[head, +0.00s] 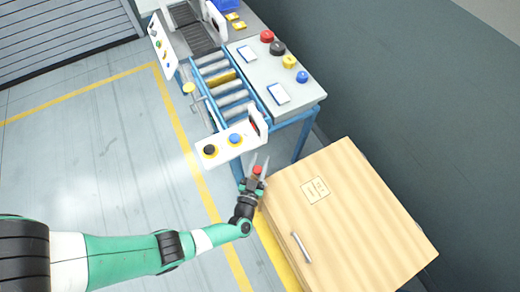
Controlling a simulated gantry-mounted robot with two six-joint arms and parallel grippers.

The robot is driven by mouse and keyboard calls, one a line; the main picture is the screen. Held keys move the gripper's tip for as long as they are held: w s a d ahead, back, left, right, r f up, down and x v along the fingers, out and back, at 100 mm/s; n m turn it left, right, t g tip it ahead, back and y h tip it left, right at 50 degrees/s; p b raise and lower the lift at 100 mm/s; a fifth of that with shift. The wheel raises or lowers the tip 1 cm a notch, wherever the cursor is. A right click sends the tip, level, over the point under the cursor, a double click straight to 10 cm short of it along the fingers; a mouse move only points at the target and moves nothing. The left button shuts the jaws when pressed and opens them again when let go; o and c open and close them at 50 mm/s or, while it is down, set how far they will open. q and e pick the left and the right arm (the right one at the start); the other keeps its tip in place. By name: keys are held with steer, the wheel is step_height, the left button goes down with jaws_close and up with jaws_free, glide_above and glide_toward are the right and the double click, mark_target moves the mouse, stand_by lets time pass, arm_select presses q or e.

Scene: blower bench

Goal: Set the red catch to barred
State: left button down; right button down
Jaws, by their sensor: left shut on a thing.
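A small red piece (257,170), which looks like the red catch, shows at the upper left corner of the wooden cabinet (370,220). My left gripper (260,161) reaches it from below, its fingers pointing up the picture, and is shut on it. The gripper hides part of the red piece, and its setting cannot be read. A label plate with small dark marks (315,190) sits on the cabinet, too small to read. My right gripper is not in view.
A blue-framed roller conveyor (228,90) stands above, with a white panel bearing black and blue buttons (222,145) close to my gripper. A grey table (262,70) holds red, black, yellow and blue knobs. The cabinet has a metal handle (301,247). Floor at left is clear.

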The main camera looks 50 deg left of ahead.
arm_select(q)
steer(key=c, duration=0.8)
jaws_free()
steer(key=shift+r, duration=0.2)
steer(key=o, duration=0.3)
steer(key=shift+f, duration=0.15)
steer(key=shift+s+d, duration=0.1)
steer(key=shift+s+d, duration=0.2)
steer(key=shift+s, duration=0.05)
steer(key=p+v, duration=0.2)
steer(key=v, duration=0.8)
steer(key=shift+s+d, duration=0.2)
steer(key=shift+s, duration=0.15)
